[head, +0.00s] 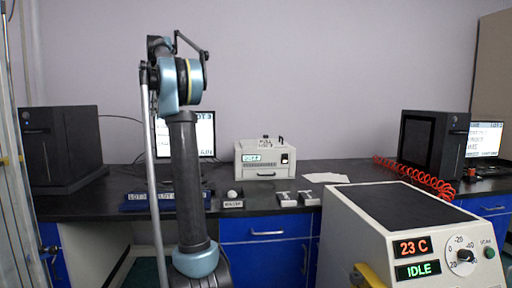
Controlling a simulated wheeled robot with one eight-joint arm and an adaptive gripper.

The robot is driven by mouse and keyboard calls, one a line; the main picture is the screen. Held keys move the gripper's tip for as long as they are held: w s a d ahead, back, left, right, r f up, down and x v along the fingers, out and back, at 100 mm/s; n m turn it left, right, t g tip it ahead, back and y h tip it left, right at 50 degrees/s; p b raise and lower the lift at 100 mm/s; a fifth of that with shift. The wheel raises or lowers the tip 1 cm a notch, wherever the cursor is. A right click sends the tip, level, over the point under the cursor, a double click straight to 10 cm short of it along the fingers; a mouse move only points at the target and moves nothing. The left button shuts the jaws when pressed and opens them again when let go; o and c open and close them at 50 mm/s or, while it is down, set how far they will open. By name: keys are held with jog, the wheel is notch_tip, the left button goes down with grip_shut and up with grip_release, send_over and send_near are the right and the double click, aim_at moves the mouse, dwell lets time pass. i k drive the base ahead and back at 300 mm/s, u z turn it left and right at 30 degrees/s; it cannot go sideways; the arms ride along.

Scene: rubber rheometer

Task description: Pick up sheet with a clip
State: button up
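A flat white sheet (327,178) lies on the dark bench top, right of the white instrument. No clip can be made out on it at this size. Two small pale items (287,199) with dark parts lie at the bench front, left of and nearer than the sheet; I cannot tell what they are. My arm stands upright left of the middle and folds over at the top. I cannot make out my gripper or its fingers. The arm is well apart from the sheet.
A beige machine (365,235) reading "23 C" and "IDLE" fills the right foreground. A white instrument (265,158) stands at the back of the bench (360,170). A red coiled hose (415,177) and a black box (435,143) are at right. Blue drawers (265,230) are below.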

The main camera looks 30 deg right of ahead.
aim_at(265, 142)
jog(key=u, duration=0.05)
jog(key=i, duration=0.6)
jog(key=z, duration=0.9)
jog(key=i, duration=0.3)
jog(key=z, duration=0.55)
